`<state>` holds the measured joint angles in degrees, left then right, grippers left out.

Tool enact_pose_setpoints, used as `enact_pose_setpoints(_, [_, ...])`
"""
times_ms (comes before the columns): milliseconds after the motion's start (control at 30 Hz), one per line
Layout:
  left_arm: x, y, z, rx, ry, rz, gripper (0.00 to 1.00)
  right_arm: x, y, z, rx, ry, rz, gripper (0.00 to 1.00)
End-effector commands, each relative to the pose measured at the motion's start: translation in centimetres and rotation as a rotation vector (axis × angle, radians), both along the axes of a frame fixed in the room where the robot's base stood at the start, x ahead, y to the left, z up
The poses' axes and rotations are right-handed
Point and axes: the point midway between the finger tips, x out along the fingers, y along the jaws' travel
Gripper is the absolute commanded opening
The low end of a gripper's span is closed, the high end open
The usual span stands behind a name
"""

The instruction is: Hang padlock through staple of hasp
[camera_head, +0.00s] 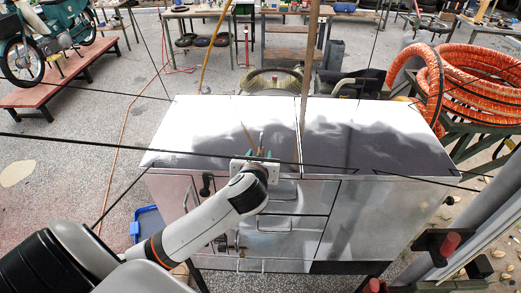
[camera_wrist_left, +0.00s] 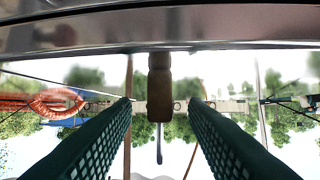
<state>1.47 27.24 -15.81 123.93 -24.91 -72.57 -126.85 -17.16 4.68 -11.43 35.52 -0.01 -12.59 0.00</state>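My left gripper (camera_head: 261,154) is at the front edge of the cabinet's white top (camera_head: 225,110). In the left wrist view its two green mesh fingers (camera_wrist_left: 160,100) are spread apart. A brown handle-like piece with a thin metal tip (camera_wrist_left: 160,85) shows between the fingertips, with a gap on each side. Small dark and metallic fittings (camera_head: 230,244) sit low on the cabinet front, left of the lower drawers; I cannot tell whether they are the hasp or padlock. A dark knob-like fitting (camera_head: 207,185) is higher up. My right gripper is not in view.
Drawers with bar handles (camera_head: 275,224) fill the cabinet's middle front. A wooden post (camera_head: 307,60) rises behind the top, and thin dark lines cross the scene. Orange coiled hose (camera_head: 480,80) is at the right. A blue bin (camera_head: 148,222) stands at the cabinet's left.

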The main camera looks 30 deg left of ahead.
Motion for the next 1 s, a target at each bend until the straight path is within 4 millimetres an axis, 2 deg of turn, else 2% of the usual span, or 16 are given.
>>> enact_pose_setpoints(33, [0.6,0.3,0.0,0.000,0.002,0.002,0.40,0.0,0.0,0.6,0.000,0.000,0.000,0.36])
enact_pose_setpoints(200, [1.9,1.0,-0.7,0.000,0.000,0.001,0.40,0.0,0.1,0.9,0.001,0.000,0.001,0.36])
enact_pose_setpoints(433, [2.0,1.0,-0.9,-0.001,-0.001,-0.001,0.40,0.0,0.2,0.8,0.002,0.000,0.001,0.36])
enact_pose_setpoints(467, [2.0,1.0,-0.9,-0.001,-0.001,-0.001,0.38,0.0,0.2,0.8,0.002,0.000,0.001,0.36])
enact_pose_setpoints(700, [2.0,1.0,-0.9,-0.001,0.000,0.000,0.00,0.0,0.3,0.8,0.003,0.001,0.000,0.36])
enact_pose_setpoints(1000, [2.0,1.0,-0.7,0.000,-0.002,0.000,0.00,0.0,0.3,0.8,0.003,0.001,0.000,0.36])
